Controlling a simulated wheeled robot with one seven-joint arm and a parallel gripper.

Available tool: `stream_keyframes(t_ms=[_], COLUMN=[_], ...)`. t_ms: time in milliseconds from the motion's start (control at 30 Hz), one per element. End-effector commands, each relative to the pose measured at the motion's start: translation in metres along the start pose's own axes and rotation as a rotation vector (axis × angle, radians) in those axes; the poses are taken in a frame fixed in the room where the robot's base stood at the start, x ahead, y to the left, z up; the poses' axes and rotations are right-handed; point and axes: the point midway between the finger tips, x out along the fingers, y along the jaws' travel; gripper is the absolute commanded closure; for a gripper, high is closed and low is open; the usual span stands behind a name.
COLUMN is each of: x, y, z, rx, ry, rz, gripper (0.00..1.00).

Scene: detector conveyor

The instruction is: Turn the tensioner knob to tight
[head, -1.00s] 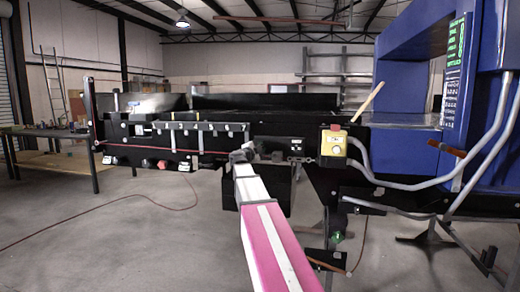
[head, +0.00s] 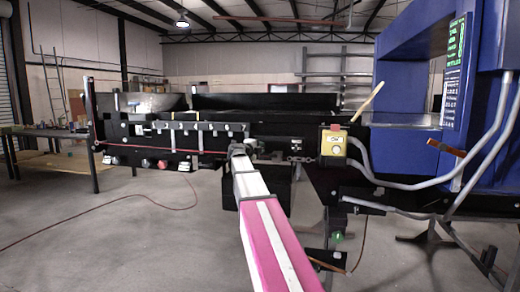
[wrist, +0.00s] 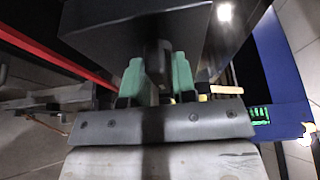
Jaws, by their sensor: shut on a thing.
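In the wrist view, a dark knob (wrist: 158,63) sits under a large black block of the conveyor (wrist: 135,22). The two green fingers of my gripper (wrist: 157,78) are shut on the knob, one on each side. No mark or pointer on the knob can be read. In the head view, my gripper (head: 241,149) is small and dark at the far end of my white and pink arm, against the front side of the black conveyor (head: 225,117). The knob cannot be made out there.
A yellow control box (head: 333,144) with a red top stands right of my gripper, with grey conduits running to the blue detector housing (head: 405,80). A table (head: 45,132) stands far left. A red hose lies on open floor.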

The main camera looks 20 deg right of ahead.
Motion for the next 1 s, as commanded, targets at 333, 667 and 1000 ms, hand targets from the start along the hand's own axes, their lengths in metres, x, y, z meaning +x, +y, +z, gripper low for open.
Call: stream_keyframes(t_ms=[333,667,1000], x=[0.000,-0.003,-0.056], y=[0.001,0.000,0.001], z=[-0.001,-0.001,-0.003], rx=[0.001,0.000,0.001], ry=[0.002,0.001,-0.001], rz=[0.002,0.000,0.000], gripper=[0.57,0.57,0.57])
